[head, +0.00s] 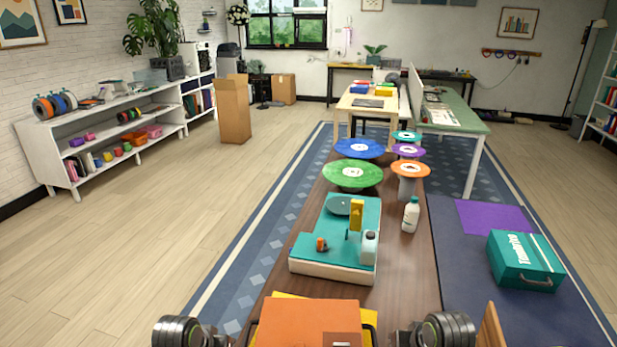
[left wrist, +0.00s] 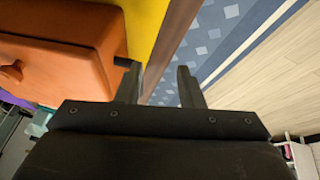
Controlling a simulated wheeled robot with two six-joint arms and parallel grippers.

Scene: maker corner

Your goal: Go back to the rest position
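In the left wrist view my left gripper (left wrist: 158,85) has its two black fingers apart with nothing between them. It is over the edge of the wooden table, beside an orange case (left wrist: 65,65); one finger is close to the case's side, and I cannot tell if it touches. In the head view the orange case (head: 308,322) lies on a yellow sheet (head: 290,296) at the near end of the table. Parts of both my arms show at the bottom of the head view, but my right gripper's fingers do not show.
The long wooden table (head: 408,255) bears a teal and white machine (head: 335,270), a white bottle (head: 411,215) and several coloured discs, including a green one (head: 352,173). A teal case (head: 525,262) stands on the right. The floor (head: 150,240) on the left is clear.

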